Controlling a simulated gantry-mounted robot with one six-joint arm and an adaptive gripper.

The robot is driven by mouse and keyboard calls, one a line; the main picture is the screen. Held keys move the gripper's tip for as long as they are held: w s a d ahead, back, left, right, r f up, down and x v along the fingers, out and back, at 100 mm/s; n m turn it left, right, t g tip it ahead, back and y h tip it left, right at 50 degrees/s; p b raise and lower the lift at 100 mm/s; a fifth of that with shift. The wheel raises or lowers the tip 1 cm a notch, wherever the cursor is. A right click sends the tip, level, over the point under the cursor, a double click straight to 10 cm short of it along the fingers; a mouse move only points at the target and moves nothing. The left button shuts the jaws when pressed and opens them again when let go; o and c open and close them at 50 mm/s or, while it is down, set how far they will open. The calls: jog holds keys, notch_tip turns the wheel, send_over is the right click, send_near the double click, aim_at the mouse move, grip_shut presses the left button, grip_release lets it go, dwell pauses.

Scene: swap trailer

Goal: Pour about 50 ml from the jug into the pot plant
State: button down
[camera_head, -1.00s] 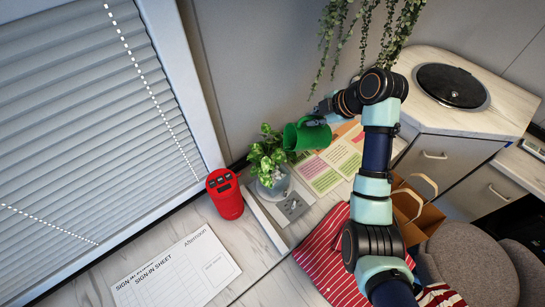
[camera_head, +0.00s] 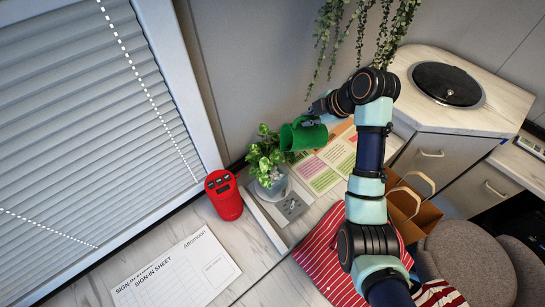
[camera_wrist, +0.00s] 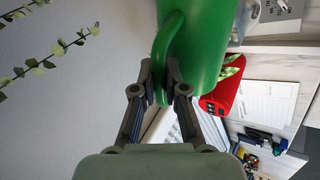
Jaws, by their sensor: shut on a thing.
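The green jug (camera_head: 303,136) is tilted on its side in the head view, its mouth toward the pot plant (camera_head: 266,156) at its left. The jug's mouth is at or just above the leaves. My gripper (camera_head: 318,122) is shut on the jug's handle. The wrist view shows the gripper fingers (camera_wrist: 160,92) around the handle and the green jug wall (camera_wrist: 205,45) close by. The plant stands in a glass-like pot (camera_head: 271,188). The inside of the jug and any liquid stream cannot be made out.
A red device (camera_head: 224,194) stands left of the plant. Trailing leaves (camera_head: 363,25) hang above the arm.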

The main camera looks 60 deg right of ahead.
jog(key=shift+w+a+r+h, duration=0.3)
jog(key=shift+w+a, duration=0.1)
jog(key=shift+a, duration=0.15)
dwell(0.9)
